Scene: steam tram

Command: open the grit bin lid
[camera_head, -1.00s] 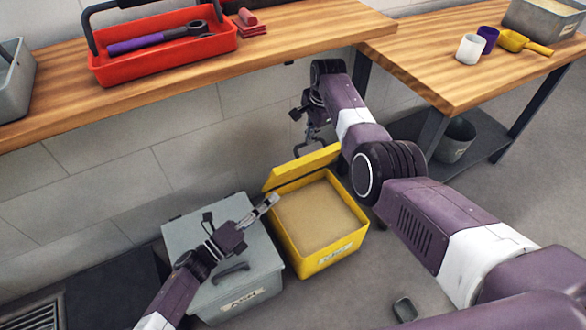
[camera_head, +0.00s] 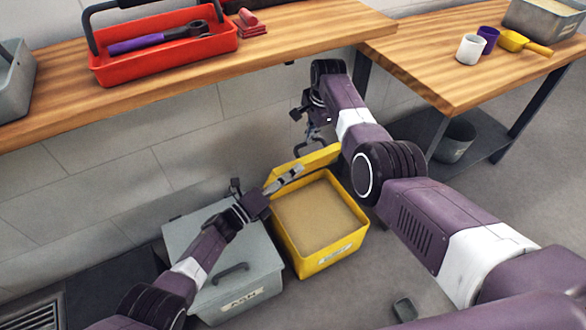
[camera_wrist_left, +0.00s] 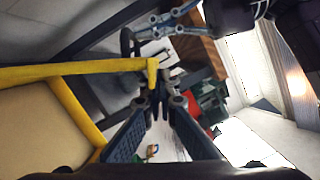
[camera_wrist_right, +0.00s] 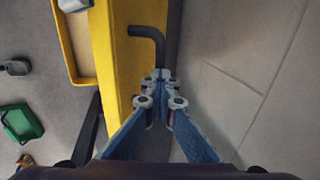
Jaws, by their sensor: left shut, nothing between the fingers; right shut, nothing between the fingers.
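The yellow grit bin (camera_head: 325,259) stands on the floor, full of sandy grit. Its yellow lid (camera_head: 318,155) is raised along the back edge, towards the wall. My left gripper (camera_head: 300,169) is shut and empty, above the bin's back left corner close to the lid; its wrist view shows the yellow edge (camera_wrist_left: 70,73) just beside the fingertips (camera_wrist_left: 154,98). My right gripper (camera_head: 302,150) is behind the lid, partly hidden. In its wrist view the shut, empty fingers (camera_wrist_right: 161,78) are beside the lid's outer face (camera_wrist_right: 118,60) and below its black handle (camera_wrist_right: 148,33). I cannot tell whether either gripper touches the lid.
A grey lidded ash bin (camera_head: 240,300) stands left of the grit bin, under my left arm. A wooden bench (camera_head: 290,35) with a red tool tray (camera_head: 165,62) runs above. A second table (camera_head: 440,75) stands right, a bucket (camera_head: 455,142) beneath it. Floor in front is mostly clear.

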